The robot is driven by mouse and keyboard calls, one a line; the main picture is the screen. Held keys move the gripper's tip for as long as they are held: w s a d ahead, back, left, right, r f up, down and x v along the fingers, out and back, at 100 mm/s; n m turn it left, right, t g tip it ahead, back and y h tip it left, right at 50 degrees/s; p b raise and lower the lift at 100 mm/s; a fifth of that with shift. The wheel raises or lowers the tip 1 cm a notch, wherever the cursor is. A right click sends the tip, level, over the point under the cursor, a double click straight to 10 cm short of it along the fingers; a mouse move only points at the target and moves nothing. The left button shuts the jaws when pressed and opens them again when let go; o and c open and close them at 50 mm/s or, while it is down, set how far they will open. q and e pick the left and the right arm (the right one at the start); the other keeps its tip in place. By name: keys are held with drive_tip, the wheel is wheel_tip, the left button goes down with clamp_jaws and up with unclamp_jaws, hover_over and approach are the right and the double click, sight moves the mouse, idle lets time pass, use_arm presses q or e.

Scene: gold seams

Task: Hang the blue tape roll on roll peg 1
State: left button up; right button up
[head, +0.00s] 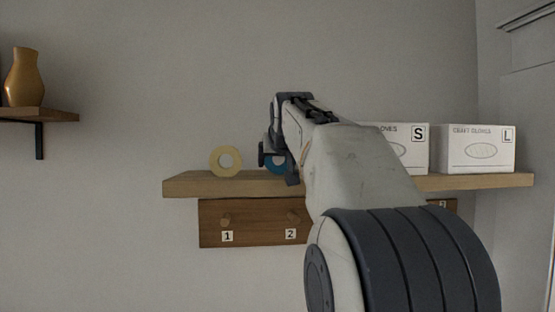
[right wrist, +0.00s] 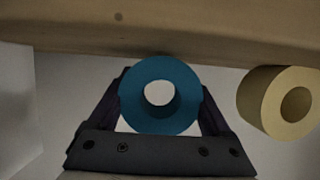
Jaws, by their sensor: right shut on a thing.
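The blue tape roll (head: 280,168) stands at the shelf, mostly hidden behind my right gripper (head: 277,160) in the head view. In the right wrist view the blue roll (right wrist: 131,100) sits between the two fingers of the right gripper (right wrist: 161,95), which are shut on its sides. Its hole faces the camera. I cannot tell whether it still touches the shelf. Roll peg 1 (head: 225,218) is a short wooden peg above the label "1" on the board below the shelf, left of and lower than the gripper. It is bare. My left gripper is not in view.
A cream tape roll (head: 214,166) stands on the wooden shelf (head: 185,184), left of the blue one. Peg 2 (head: 292,216) is bare; my right arm hides pegs farther right. Two white glove boxes (head: 410,158) (head: 478,157) stand at right. A vase (head: 24,80) is far left.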

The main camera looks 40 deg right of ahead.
sight(280, 176)
drive_tip(key=shift+f+b, duration=0.3)
drive_tip(key=shift+b, duration=0.1)
drive_tip(key=o, duration=1.5)
drive_tip(key=shift+r, duration=0.1)
drive_tip(key=shift+r+p, duration=0.15)
drive_tip(key=shift+p, duration=0.3)
drive_tip(key=s+a+b, duration=0.1)
drive_tip(key=s+b, duration=0.1)
drive_tip(key=s+a+b, duration=0.1)
drive_tip(key=shift+s+a+r+b, duration=0.1)
drive_tip(key=shift+s+r+b, duration=0.1)
drive_tip(key=shift+s+b, duration=0.15)
drive_tip(key=b+v, duration=0.1)
drive_tip(key=v, duration=0.5)
drive_tip(key=shift+r, duration=0.2)
